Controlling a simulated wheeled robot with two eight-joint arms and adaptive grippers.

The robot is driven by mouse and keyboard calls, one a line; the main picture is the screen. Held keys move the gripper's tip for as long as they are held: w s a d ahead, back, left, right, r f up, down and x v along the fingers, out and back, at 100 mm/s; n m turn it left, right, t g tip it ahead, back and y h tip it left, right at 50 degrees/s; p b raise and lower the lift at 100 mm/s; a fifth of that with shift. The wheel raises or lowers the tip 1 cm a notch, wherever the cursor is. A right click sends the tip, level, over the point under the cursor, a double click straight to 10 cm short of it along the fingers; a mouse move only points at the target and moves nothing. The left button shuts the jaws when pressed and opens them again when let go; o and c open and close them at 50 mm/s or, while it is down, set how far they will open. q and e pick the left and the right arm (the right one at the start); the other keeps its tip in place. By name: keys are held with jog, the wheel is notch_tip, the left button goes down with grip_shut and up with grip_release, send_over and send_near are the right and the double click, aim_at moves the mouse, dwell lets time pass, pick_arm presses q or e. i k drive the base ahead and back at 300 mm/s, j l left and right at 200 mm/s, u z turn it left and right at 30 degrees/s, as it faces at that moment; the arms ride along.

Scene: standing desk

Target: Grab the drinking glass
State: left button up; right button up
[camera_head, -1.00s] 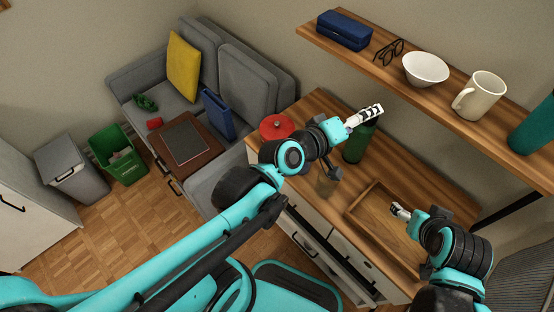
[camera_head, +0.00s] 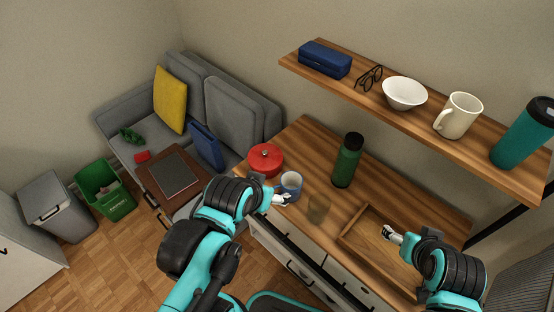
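A green bottle (camera_head: 347,160) stands behind the glass, and a red pot (camera_head: 265,160) is at the desk's left end. A wall shelf (camera_head: 440,124) with a bowl, white mug and teal tumbler hangs above. The desk between bottle and glass is clear.

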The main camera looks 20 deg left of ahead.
aim_at(320, 204)
jog(key=k, duration=0.6)
jog(key=j+z, duration=0.1)
jog(key=z, duration=0.75)
jog(key=j+z, duration=0.15)
jog(key=z, duration=0.3)
jog(key=j+z, duration=0.1)
jog(key=z, duration=0.35)
jog(key=k+j, duration=0.1)
jog(key=j, duration=0.25)
jog(key=k+j, duration=0.1)
jog(key=j, duration=0.25)
jog(key=k+j, duration=0.1)
jog(key=j, duration=0.25)
jog(key=z, duration=0.05)
